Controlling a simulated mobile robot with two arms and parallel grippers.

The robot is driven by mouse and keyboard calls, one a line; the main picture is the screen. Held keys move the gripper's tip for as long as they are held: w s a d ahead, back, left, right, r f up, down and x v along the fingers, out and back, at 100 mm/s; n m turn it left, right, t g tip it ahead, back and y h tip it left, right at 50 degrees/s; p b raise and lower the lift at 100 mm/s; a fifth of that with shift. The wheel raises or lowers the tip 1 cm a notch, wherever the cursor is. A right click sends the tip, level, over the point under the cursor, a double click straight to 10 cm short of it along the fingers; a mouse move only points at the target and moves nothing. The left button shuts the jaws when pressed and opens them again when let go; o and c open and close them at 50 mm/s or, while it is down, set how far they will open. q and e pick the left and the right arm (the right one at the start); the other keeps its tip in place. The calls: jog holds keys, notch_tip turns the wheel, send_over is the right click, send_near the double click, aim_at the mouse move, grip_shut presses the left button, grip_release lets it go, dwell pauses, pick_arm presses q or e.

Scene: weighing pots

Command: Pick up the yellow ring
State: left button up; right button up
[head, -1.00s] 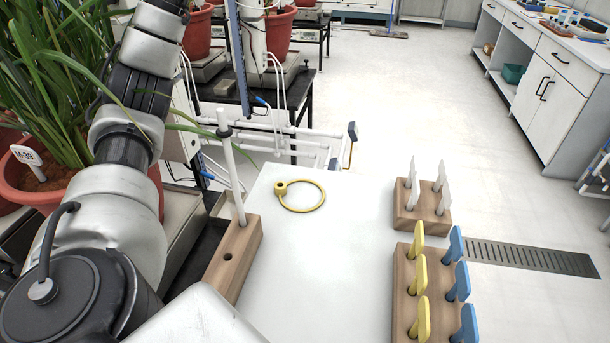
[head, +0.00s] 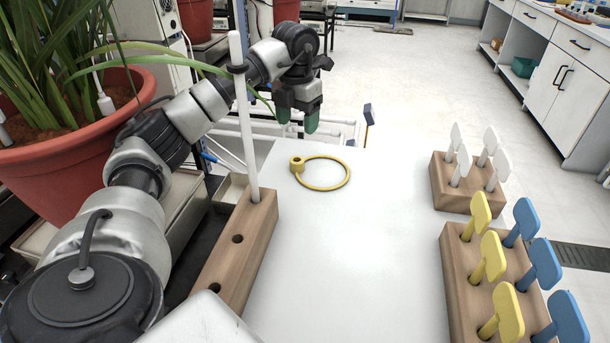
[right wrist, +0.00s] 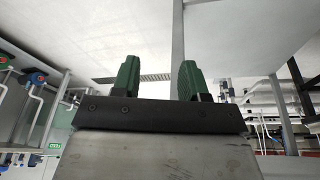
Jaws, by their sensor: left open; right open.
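The yellow ring (head: 341,184) lies flat on the far part of the white table (head: 345,270), with a small round yellow collar (head: 297,163) at its left end. My left gripper (head: 297,122) hangs above and beyond the ring, at the table's far left edge. Its green fingertips point down and are apart, and nothing is between them. My right gripper (right wrist: 157,80) shows in the right wrist view with its two green fingers wide apart and empty. It is outside the head view.
A wooden block with a white rod (head: 245,130) stands at the table's left edge. A block of white tags (head: 455,185) and a block of yellow and blue tags (head: 462,290) stand at right. A potted plant (head: 70,180) is at far left. The table's middle is clear.

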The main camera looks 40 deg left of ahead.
pick_arm(q)
jog(key=b, duration=0.1)
send_over(298, 159)
jog(key=f, duration=0.5)
jog(key=shift+s+d, duration=0.2)
jog(key=shift+f, duration=0.7)
notch_tip(298, 159, down, 4)
jog(key=shift+f+b, duration=0.1)
jog(key=shift+b, duration=0.7)
jog(key=shift+f, duration=0.2)
pick_arm(e)
jog(key=w+a+r+t+y, duration=0.1)
jog(key=w+a+r+t, duration=0.2)
jog(key=w+t, duration=0.4)
jog(key=shift+w+y, duration=0.4)
jog(key=shift+w, duration=0.65)
jog(key=shift+r, duration=0.1)
pick_arm(q)
jog(key=c, duration=0.9)
jog(key=shift+c, duration=0.3)
